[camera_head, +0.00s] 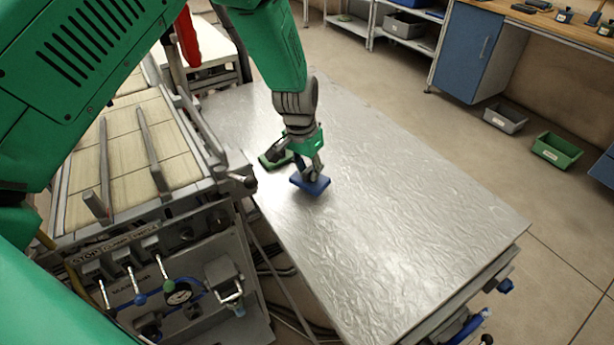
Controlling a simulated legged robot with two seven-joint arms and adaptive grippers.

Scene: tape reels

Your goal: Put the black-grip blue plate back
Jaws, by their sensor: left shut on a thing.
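The blue plate (311,187) is under my left gripper (313,172), at the left part of the metal-topped table (400,215). My left gripper points down and is shut on the plate's grip, which the fingers mostly hide. I cannot tell whether the plate touches the table top or hangs just above it. A green plate with a dark upper part (272,161) lies on the table just left of and behind the blue one, partly behind my gripper. My right gripper is not in view.
A machine with a slatted bed (128,150) and a front panel of levers (160,290) stands left of the table. The table's middle and right are bare. A grey bin (505,118) and a green bin (556,150) sit on the floor by a blue cabinet (478,55).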

